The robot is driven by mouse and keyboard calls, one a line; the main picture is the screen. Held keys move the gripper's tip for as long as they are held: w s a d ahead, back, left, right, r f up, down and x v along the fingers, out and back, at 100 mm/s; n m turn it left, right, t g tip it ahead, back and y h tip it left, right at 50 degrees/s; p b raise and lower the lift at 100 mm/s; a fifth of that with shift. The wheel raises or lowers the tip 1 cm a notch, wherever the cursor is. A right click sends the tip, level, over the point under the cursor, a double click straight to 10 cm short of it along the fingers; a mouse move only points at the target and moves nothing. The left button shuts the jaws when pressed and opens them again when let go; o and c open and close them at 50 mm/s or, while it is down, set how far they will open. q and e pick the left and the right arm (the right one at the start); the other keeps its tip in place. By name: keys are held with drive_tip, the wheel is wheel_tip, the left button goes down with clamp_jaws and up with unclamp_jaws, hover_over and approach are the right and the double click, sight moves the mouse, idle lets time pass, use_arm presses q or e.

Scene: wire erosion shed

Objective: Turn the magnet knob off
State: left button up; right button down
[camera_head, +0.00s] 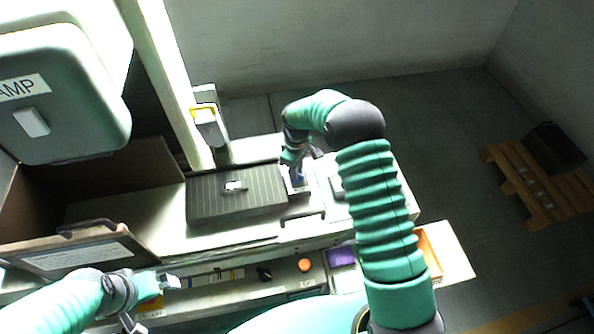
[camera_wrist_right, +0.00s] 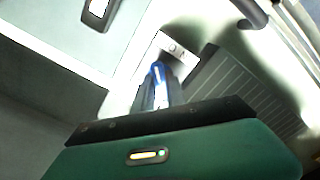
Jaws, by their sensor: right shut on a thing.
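The magnet chuck is a dark ribbed plate (camera_head: 235,208) on the pale machine table, and its ribbed face also shows at the right of the right wrist view (camera_wrist_right: 245,85). At its right end is a small blue knob (camera_wrist_right: 157,70), seen between my right fingers in the wrist view. My right gripper (camera_head: 297,172) reaches down over it and is shut on the knob; the fingers hide much of it. A pale plate with a small round mark (camera_wrist_right: 176,50) lies just beyond the fingertips. My left gripper (camera_head: 168,282) is at lower left, away from the chuck; its jaw opening is unclear.
A front panel below has a black switch (camera_head: 264,273) and an orange button (camera_head: 304,265). A purple bin (camera_head: 341,257) and an orange bin (camera_head: 430,252) sit right of it. A column and a green machine head (camera_head: 70,95) stand at left. A pallet (camera_head: 520,185) is on the floor.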

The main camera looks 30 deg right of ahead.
drive_tip(key=shift+w+a+r, duration=0.1)
drive_tip(key=shift+w+r, duration=0.05)
drive_tip(key=shift+w, duration=0.1)
drive_tip(key=c, duration=1.7)
unclamp_jaws()
use_arm(q)
drive_tip(key=shift+w+a+f, duration=0.1)
drive_tip(key=shift+w+f, duration=0.05)
drive_tip(key=shift+w, duration=0.15)
use_arm(e)
drive_tip(key=o, duration=0.3)
drive_tip(key=shift+f, duration=0.2)
drive_tip(key=shift+o, duration=0.2)
drive_tip(key=shift+r, duration=0.35)
use_arm(q)
wheel_tip(320, 180, down, 3)
drive_tip(key=b, duration=0.3)
drive_tip(key=shift+s, duration=0.15)
use_arm(e)
wheel_tip(320, 180, up, 16)
drive_tip(key=shift+w, duration=0.1)
